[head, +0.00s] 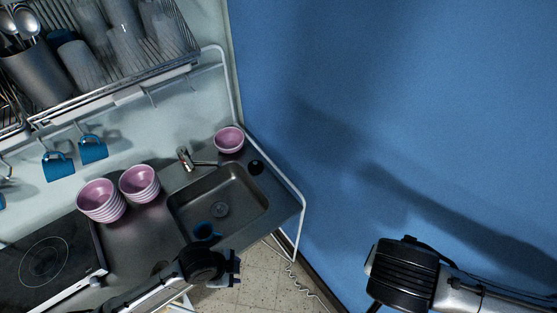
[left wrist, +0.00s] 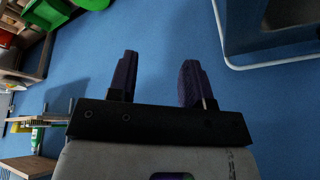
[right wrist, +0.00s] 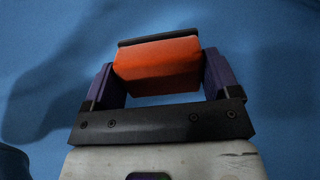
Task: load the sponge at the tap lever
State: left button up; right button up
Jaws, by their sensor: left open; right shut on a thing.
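An orange sponge (right wrist: 157,70) with a dark layer along its top edge is between the two fingers of my right gripper (right wrist: 160,62) in the right wrist view, and the fingers are shut on it. The head view shows my right arm at the lower right, but not the sponge. The tap (head: 185,158) with its lever stands at the back edge of the sink (head: 180,206) in the head view. My left gripper (head: 236,267) is just beyond the sink's front edge. The left wrist view shows it open and empty (left wrist: 160,65).
Stacked pink bowls (head: 101,203) stand left of the sink, beside the hob (head: 45,260). A single pink bowl (head: 229,140) is right of the tap. A dish rack (head: 130,85) hangs above. A blue wall (head: 400,100) fills the right.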

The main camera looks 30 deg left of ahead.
pick_arm(q)
jog(key=w+a+f+m+b, duration=0.4)
jog(key=w+a+f, duration=0.1)
jog(key=a+f, duration=0.1)
jog(key=m+t+y+b, duration=0.1)
jog(key=m+t+b, duration=0.3)
jog(key=b, duration=1)
send_near(191, 167)
jog(key=shift+m+g, duration=0.3)
jog(key=shift+m, duration=0.4)
jog(key=x, duration=1.1)
jog(key=shift+w+a+p, duration=0.1)
jog(key=shift+w+p, duration=0.1)
jog(key=shift+p, duration=0.1)
pick_arm(e)
jog(key=w+d+f, duration=0.1)
jog(key=d+f, duration=0.4)
jog(key=f, duration=0.2)
jog(key=w+d+f, duration=0.1)
jog(key=d+f, duration=0.4)
jog(key=f, duration=0.3)
jog(key=shift+w+f, duration=0.2)
jog(key=shift+w, duration=0.15)
pick_arm(q)
grip_shut()
